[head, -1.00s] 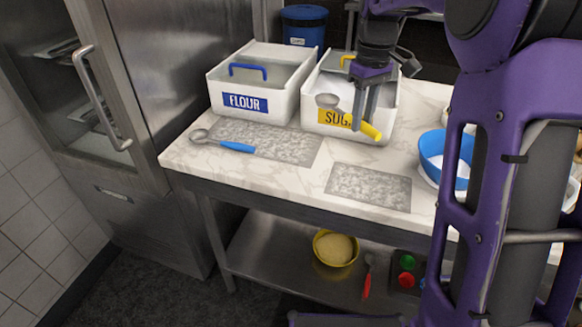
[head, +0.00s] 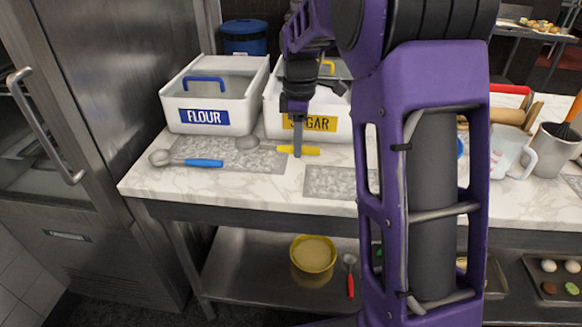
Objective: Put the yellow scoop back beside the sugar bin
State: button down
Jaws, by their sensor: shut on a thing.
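The yellow scoop has a yellow handle (head: 312,151) and a grey metal bowl (head: 247,143) pointing left. My gripper (head: 298,152) points down and is shut on the handle, in front of the sugar bin. The scoop looks roughly level, low over the counter; whether it touches the counter is unclear. The white sugar bin (head: 275,105) has a yellow label and a yellow lid handle, partly hidden by my arm. A speckled grey mat (head: 262,160) lies in front of the flour bin, below the scoop's bowl. Another grey mat (head: 330,183) lies to the right, partly hidden by my arm.
The white flour bin (head: 205,95) stands left of the sugar bin. A blue-handled scoop (head: 195,162) lies on the left mat. A clear jug (head: 512,152) and a utensil pot (head: 553,152) stand at right. A yellow bowl (head: 313,254) sits on the lower shelf.

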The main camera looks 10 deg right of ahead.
aim_at(298, 174)
jog(key=shift+f+b, duration=0.5)
jog(key=shift+f, duration=2.4)
jog(key=shift+f, duration=0.2)
jog(key=c, duration=0.7)
grip_release()
jog(key=shift+o, duration=0.2)
jog(key=shift+r, duration=0.1)
notch_tip(298, 174, up, 12)
jog(key=shift+r+p, duration=0.1)
jog(key=shift+p, duration=1.05)
